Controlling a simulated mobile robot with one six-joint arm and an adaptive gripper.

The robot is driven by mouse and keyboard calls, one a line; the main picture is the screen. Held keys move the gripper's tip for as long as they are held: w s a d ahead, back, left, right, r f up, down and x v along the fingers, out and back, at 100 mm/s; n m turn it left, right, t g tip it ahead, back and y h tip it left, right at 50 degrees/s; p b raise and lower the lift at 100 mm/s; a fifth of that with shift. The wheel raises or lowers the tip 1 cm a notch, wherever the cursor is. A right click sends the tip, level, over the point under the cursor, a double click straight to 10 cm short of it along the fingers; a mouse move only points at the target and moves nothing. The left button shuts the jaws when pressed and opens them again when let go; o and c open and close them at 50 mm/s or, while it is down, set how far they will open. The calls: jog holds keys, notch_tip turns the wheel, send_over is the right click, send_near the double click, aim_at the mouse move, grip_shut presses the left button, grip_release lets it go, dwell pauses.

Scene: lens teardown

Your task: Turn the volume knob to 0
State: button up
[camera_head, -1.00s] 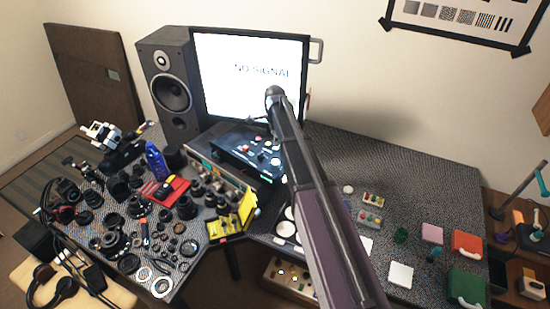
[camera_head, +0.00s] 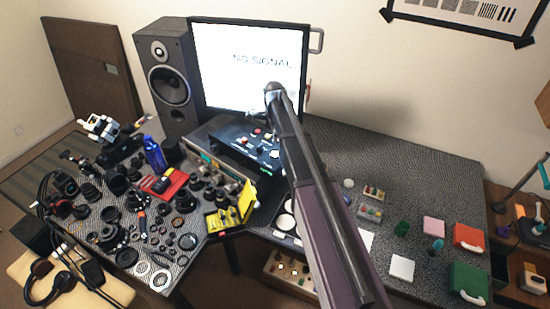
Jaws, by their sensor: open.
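A black control box (camera_head: 236,147) with several small knobs and buttons, one of them red (camera_head: 257,131), stands on the desk below the monitor. I cannot tell which is the volume knob or where it points; the parts are too small. My arm rises from the bottom right, and its upper end lies in front of the monitor. The arm covers the area just right of the control box. My gripper does not show in this view.
The monitor (camera_head: 225,75) reads "NO SIGNAL", with a black speaker (camera_head: 170,112) at its left. Lens parts crowd the left desk. A yellow holder (camera_head: 222,219) sits in front of the box. Small boxes and pads lie on the right desk, with bare surface (camera_head: 395,165) behind them.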

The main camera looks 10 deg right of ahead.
aim_at(275, 154)
jog(key=shift+f+b, duration=5.4)
jog(key=shift+f, duration=0.25)
jog(key=c, duration=1.2)
jog(key=shift+o, duration=0.2)
jog(key=shift+d, duration=0.25)
jog(key=shift+a, duration=0.2)
